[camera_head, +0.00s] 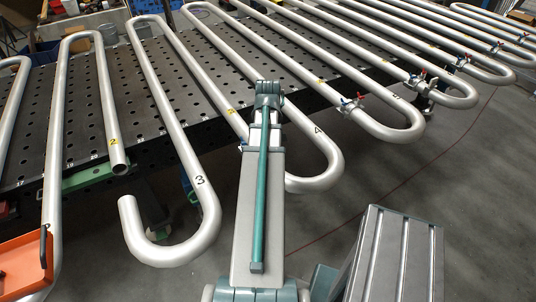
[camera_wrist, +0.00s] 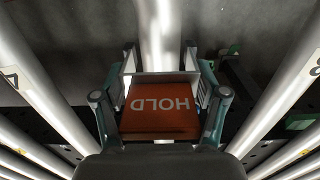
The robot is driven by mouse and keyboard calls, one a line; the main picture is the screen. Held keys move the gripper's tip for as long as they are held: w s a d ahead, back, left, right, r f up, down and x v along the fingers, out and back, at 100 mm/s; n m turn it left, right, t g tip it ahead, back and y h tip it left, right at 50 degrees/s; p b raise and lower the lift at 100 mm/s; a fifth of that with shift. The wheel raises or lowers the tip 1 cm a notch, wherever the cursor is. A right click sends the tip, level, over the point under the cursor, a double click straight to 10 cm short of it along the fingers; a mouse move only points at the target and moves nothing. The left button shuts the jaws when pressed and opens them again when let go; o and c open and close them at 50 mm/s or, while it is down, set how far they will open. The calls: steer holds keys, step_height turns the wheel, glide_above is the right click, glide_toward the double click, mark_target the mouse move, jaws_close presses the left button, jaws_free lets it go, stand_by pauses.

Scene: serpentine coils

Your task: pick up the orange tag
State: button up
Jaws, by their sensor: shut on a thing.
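The orange tag (camera_wrist: 160,108), with white letters HOLD that read upside down, sits between the fingers of my gripper (camera_wrist: 160,75) in the wrist view. My gripper is shut on it, one finger at each side. A bright steel tube (camera_wrist: 157,35) runs away just beyond the tag; I cannot tell whether the tag touches it. In the head view my arm stretches up the middle over the coils, and the tag and fingers cannot be made out there.
Steel serpentine coils (camera_head: 190,165) lie across a dark perforated table (camera_head: 85,110), their bends overhanging its front edge. Tubes also flank my gripper in the wrist view. An orange tray (camera_head: 25,262) is at the lower left, a grey ribbed box (camera_head: 395,255) at the lower right. Open floor lies right.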

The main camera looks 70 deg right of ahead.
step_height(320, 180, up, 10)
steer(key=shift+d+b, duration=0.1)
steer(key=shift+b, duration=0.8)
steer(key=shift+r+p, duration=0.4)
steer(key=shift+r, duration=0.45)
steer(key=shift+f, duration=0.1)
